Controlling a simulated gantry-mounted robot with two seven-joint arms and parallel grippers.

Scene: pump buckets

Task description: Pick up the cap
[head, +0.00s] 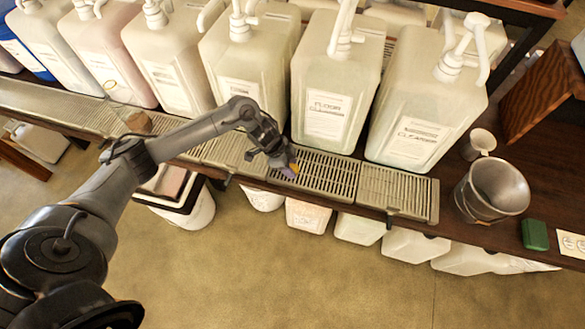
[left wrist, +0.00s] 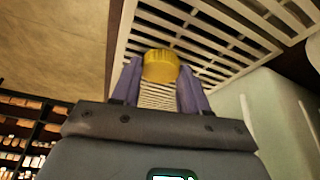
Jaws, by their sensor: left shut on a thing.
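A yellow cap (left wrist: 161,66) is held between the two purple fingers of my left gripper (left wrist: 158,88) in the left wrist view. In the head view my left gripper (head: 287,171) is shut on it, at the left end of a slatted drip grate (head: 328,175) in front of the large jugs. The cap shows there only as a small yellow-orange spot (head: 291,170). I cannot tell whether the cap touches the grate. My right gripper is in neither view.
Large pump jugs (head: 335,75) stand in a row behind the grates. A metal bucket (head: 492,190), a small metal cup (head: 480,141) and a green block (head: 535,234) stand on the wooden shelf at right. More containers (head: 308,215) are under the shelf. The floor in front is clear.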

